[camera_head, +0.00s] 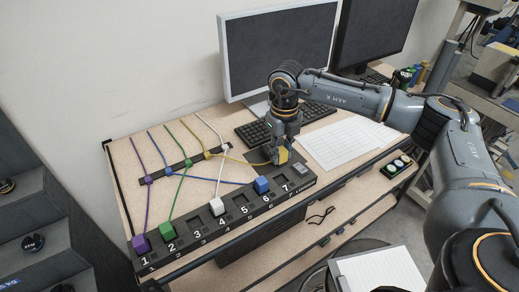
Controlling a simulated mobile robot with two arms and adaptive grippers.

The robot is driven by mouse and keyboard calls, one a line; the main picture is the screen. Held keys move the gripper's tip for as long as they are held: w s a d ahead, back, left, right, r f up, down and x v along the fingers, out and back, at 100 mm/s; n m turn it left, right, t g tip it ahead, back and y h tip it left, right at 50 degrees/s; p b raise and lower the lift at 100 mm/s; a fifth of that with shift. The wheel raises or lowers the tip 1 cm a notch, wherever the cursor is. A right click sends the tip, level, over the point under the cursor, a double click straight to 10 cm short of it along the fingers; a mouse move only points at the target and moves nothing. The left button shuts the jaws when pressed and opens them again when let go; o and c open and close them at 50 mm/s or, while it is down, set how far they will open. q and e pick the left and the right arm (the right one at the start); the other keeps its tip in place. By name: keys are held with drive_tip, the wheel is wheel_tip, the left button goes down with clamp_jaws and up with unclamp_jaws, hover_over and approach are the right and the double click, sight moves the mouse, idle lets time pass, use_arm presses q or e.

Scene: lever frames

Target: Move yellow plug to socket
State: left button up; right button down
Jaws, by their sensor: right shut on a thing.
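My right gripper (278,150) comes in from the right and points down over the back edge of the numbered socket strip (207,241). It is shut on the yellow plug (283,155), which shows beside the fingers. The plug is behind sockets 6 and 7, apart from the blue plug; its exact height over the strip is hard to tell. A yellow cable runs left from it to the dark rail (164,172). Sockets 3, 5 and 7 look empty. My left gripper is not in view.
The purple plug (140,244) is at socket 1, the green plug (167,231) at 2, the white plug (217,207) at 4 and the blue plug (261,185) at 6. Their cables cross the wooden desk. A keyboard (253,133), monitors and paper sheets (340,143) lie behind and right.

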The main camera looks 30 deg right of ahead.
drive_tip(key=shift+d+f, duration=0.1)
drive_tip(key=shift+d, duration=0.35)
drive_tip(key=shift+f, duration=0.15)
drive_tip(key=shift+a+f+b, duration=0.15)
drive_tip(key=shift+f+b, duration=0.4)
wheel_tip(320, 180, down, 5)
drive_tip(key=b, duration=0.3)
drive_tip(key=shift+f, duration=0.15)
drive_tip(key=shift+b, duration=0.35)
drive_tip(key=shift+f, duration=0.1)
